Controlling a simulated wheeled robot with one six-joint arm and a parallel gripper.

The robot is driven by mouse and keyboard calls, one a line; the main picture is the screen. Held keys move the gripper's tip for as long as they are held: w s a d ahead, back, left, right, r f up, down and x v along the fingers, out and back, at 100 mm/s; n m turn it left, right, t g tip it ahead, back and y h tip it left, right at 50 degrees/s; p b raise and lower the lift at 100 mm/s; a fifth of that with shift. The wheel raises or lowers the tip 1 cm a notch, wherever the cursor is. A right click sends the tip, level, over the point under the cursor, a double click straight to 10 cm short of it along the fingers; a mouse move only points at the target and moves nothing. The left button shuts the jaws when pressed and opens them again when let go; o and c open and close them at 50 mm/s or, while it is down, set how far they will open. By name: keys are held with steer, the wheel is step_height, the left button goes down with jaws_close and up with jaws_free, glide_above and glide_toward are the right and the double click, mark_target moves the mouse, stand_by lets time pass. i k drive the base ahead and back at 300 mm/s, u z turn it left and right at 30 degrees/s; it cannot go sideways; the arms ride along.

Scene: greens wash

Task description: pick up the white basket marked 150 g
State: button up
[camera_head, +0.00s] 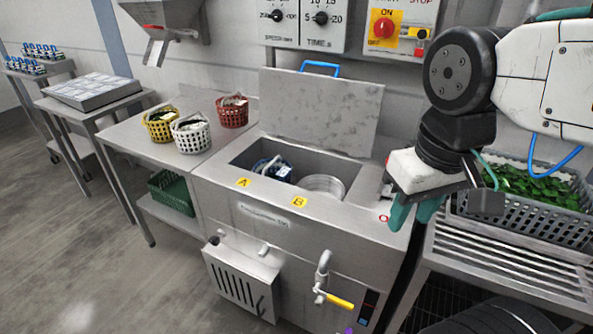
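The white basket (190,139) stands upright on the steel side table left of the wash sink, between a yellow basket (160,128) and a red basket (232,115). It holds something dark green and a pale label or tag. The marking is too small to read. My gripper (416,214) is far to the right, over the right end of the sink unit, pointing down. Its teal fingers look apart with nothing between them, and it is well away from the basket.
The sink (230,190) has a raised lid (320,112), a blue basket (262,166) and a round metal basket (323,186) inside. A grey crate of greens (529,217) stands at right. A green crate (172,190) sits on the lower shelf. The side table's front is clear.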

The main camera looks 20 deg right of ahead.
mark_target(196, 141)
steer(key=u, duration=0.45)
steer(key=k, duration=1)
steer(key=u, duration=1.35)
steer(key=i, duration=2.25)
steer(key=z, duration=0.35)
steer(key=i, duration=1)
steer(key=z, duration=1.6)
steer(key=i, duration=0.95)
steer(key=z, duration=0.85)
